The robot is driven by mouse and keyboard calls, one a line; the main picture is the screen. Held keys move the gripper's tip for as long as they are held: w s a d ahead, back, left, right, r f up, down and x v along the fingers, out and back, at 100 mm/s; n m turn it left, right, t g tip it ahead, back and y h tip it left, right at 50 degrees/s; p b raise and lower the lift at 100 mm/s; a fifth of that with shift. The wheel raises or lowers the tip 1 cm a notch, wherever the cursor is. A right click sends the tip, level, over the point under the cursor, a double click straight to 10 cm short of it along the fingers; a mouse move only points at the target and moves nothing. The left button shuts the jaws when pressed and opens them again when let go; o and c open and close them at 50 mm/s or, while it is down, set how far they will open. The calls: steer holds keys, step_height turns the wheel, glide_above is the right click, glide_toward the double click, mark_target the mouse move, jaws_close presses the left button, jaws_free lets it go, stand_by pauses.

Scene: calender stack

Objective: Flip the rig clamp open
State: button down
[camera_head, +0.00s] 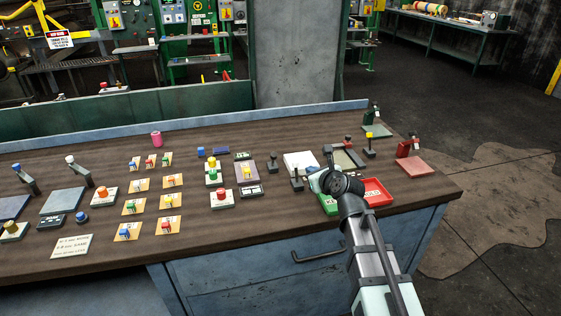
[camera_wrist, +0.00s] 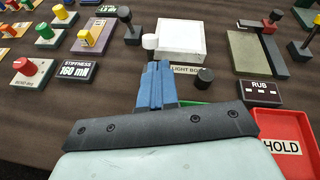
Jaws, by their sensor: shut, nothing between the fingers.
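A grey-green pad in a dark frame (camera_head: 346,158) stands near the bench's right end; in the wrist view it is the pad (camera_wrist: 252,52) behind the RUB label (camera_wrist: 260,87).
The white light box (camera_head: 300,162) lies beyond my fingers, with a white-knobbed lever (camera_wrist: 150,43) and a black knob (camera_wrist: 205,77) nearby. A red HOLD tray (camera_head: 377,188) is at the front. A yellow-topped post (camera_head: 370,135) and a red clamp-like device (camera_head: 408,147) stand farther right.

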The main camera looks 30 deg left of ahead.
steer(key=shift+g, duration=0.7)
steer(key=s, duration=0.1)
steer(key=s+a, duration=0.2)
steer(key=s, duration=0.1)
steer(key=shift+a+r, duration=0.1)
steer(key=shift+a, duration=0.15)
steer(key=shift+w, duration=0.15)
glide_toward(273, 159)
steer(key=f, duration=0.1)
steer(key=w+f, duration=0.2)
steer(key=f, duration=0.1)
steer(key=shift+w+a+f, duration=0.1)
steer(key=shift+w+a, duration=0.05)
steer(key=shift+a, duration=0.25)
steer(key=shift+w+a+r+y, duration=0.2)
steer(key=shift+a+r, duration=0.1)
steer(key=shift+a, duration=0.15)
steer(key=shift+w+a+r+y, duration=0.1)
steer(key=shift+w+a+r, duration=0.15)
steer(key=shift+a, duration=0.2)
steer(key=shift+w+a+r, duration=0.2)
steer(key=shift+a+r, duration=0.05)
steer(key=shift+a, duration=0.2)
